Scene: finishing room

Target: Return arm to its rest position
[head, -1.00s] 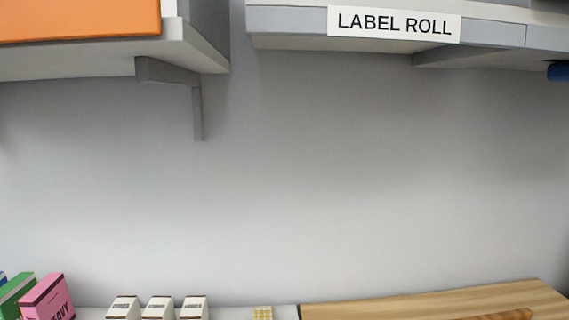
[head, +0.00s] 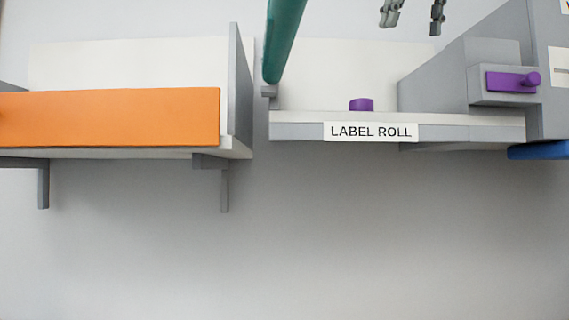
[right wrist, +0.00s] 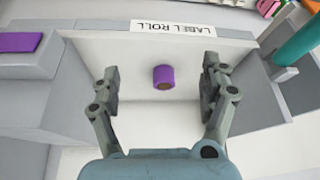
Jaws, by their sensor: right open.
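My right gripper (head: 412,14) shows at the top of the head view, above the label roll shelf, with only its fingers in frame. In the right wrist view the gripper (right wrist: 160,90) is open, with its two fingers wide apart and nothing between them. A purple roll (right wrist: 163,77) stands on the shelf below and beyond the fingers, apart from them. The purple roll (head: 361,104) also shows in the head view, behind the shelf's front edge. My left gripper is not in view.
The shelf (head: 470,132) labelled LABEL ROLL has side walls. An orange-fronted shelf (head: 110,118) is at the left. The wall below is clear.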

